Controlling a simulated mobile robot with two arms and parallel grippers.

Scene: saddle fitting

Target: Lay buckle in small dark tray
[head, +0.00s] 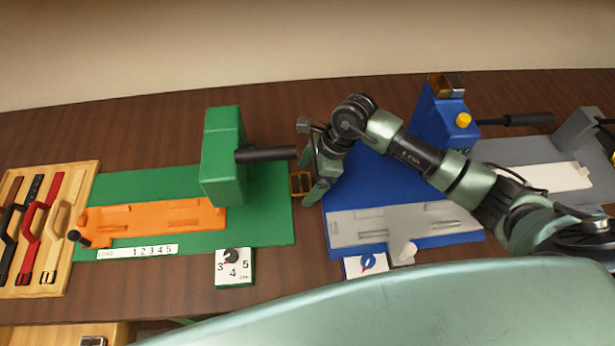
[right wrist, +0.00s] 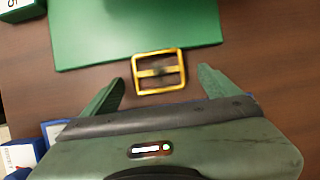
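A brass-coloured rectangular buckle (head: 300,183) with a centre bar lies on the brown table, between the green and blue stations. In the right wrist view the buckle (right wrist: 183,68) is just ahead of and between the spread fingertips, close to the green board. My right gripper (head: 313,190) is open and empty, also seen in the right wrist view (right wrist: 160,82); I see no finger touching the buckle. I cannot make out a small dark tray in either view. My left gripper is not in view.
A green station (head: 222,158) with an orange strip fixture (head: 165,215) is left of the buckle. A blue station (head: 365,190) with a grey fixture is right. A wooden rack (head: 80,190) of handles and straps stands far left. A dial card (head: 234,268) lies in front.

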